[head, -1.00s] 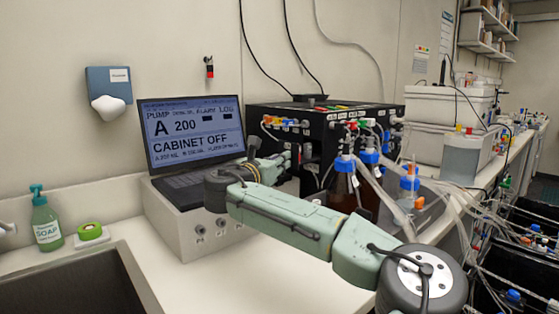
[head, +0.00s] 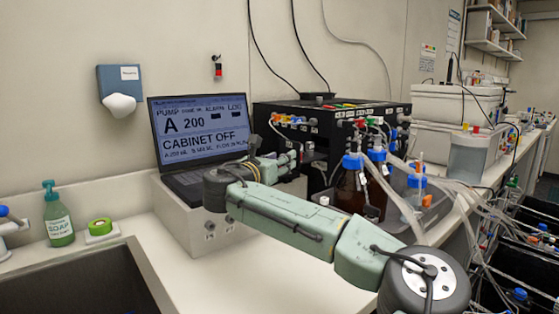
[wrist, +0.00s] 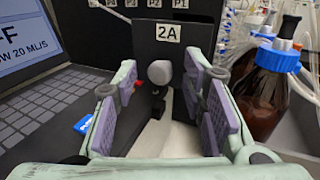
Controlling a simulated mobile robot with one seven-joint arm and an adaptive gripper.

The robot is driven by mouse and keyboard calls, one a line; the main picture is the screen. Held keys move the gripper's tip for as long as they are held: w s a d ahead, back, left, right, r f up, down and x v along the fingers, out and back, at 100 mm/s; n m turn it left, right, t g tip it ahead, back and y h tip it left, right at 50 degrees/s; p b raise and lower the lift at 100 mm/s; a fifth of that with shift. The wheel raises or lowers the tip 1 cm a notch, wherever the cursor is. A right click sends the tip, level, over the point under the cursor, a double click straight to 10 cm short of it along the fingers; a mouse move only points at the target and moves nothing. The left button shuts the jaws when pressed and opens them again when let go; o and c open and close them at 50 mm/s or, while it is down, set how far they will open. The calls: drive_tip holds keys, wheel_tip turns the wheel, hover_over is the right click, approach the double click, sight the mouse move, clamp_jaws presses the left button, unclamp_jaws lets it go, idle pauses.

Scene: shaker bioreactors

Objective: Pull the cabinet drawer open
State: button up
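The black cabinet (head: 330,125) stands on the bench behind the laptop, with labelled ports along its top front. In the wrist view, a dark drawer front marked 2A (wrist: 190,38) faces me, with a round grey knob (wrist: 159,72) near its middle. My gripper (wrist: 160,75) is open, with its purple-padded fingers on the left and right of the knob in the picture. I see no finger touching the knob, and cannot tell how deep it sits between the fingertips. In the head view my gripper (head: 286,160) is small at the cabinet's front left, and the knob is not distinguishable.
A laptop (head: 197,135) on a white box (head: 185,222) is close at the left of my gripper. Brown bottles with blue caps (head: 352,190) and loose tubing stand close at the right.

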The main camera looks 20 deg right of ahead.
drive_tip(key=shift+a, duration=0.1)
drive_tip(key=v, duration=1.2)
